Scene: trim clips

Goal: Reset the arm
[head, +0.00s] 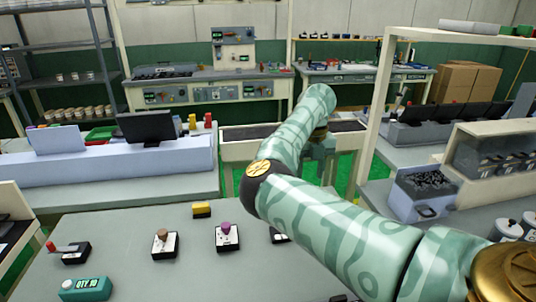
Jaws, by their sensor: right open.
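My right arm reaches in from the lower right in green patterned links. It bends at a dark joint with a gold cap, rises, and ends at the right gripper (322,172), which points down. The gripper is held beyond the far edge of the grey table (130,225), over the green floor in the picture. It is open, and nothing shows between its fingers. The arm covers part of the table's right side. My left gripper is not in view.
On the table stand a purple-knobbed device (227,237), a brown-knobbed device (165,243), a yellow block (202,209), a red-lever device (70,252) and a teal counter box (86,288).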

